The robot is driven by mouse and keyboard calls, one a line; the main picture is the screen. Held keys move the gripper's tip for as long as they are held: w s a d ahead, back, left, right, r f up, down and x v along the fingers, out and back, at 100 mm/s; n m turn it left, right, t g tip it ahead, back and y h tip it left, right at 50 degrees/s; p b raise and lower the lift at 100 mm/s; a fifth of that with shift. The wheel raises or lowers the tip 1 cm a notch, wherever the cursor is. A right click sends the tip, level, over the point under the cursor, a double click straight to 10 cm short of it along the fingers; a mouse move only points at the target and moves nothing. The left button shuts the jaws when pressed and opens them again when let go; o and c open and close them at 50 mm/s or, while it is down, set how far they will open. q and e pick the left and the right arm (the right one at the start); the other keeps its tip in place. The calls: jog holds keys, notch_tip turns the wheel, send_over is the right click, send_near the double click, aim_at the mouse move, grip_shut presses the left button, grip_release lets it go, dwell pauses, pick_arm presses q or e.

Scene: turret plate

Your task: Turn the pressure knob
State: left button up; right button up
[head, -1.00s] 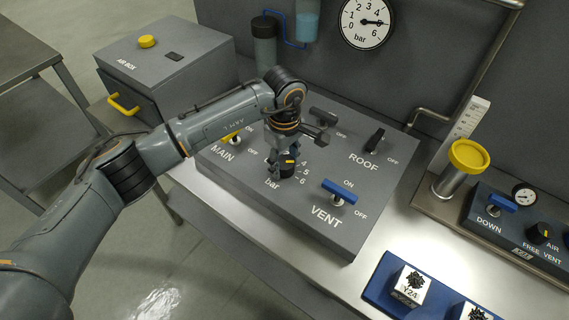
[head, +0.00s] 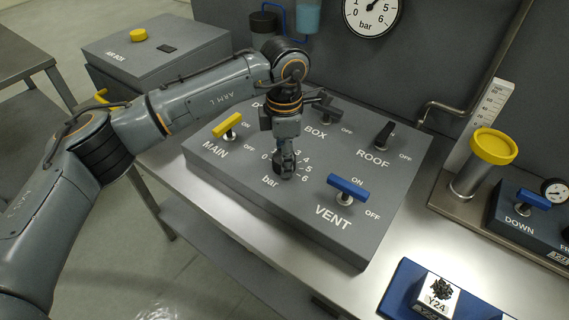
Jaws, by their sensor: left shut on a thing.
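The black pressure knob stands on the grey turret plate (head: 225,165), in the middle of the "bar" scale that runs from 0 to 6. My left gripper (head: 286,168) points down onto the knob and is shut on it. The fingers hide nearly all of the knob, so its yellow mark cannot be read. The pressure gauge (head: 369,12) on the back wall is cut off by the top edge of the head view. My right gripper is not in view.
Close around the knob stand the yellow MAIN lever (head: 227,124), the blue VENT lever (head: 347,189) and the black ROOF lever (head: 383,135). A yellow-capped cylinder (head: 493,147) and a blue tray (head: 398,290) with blocks lie to the right.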

pick_arm(q)
jog(key=n+b, duration=0.2)
jog(key=n, duration=0.1)
jog(key=shift+f, duration=0.2)
jog(key=shift+r+n+b, duration=0.1)
jog(key=shift+n+b, duration=0.65)
jog(key=shift+n, duration=0.55)
jog(key=o, duration=1.1)
jog(key=shift+o, duration=0.2)
jog(key=shift+r, duration=0.1)
notch_tip(320, 180, up, 12)
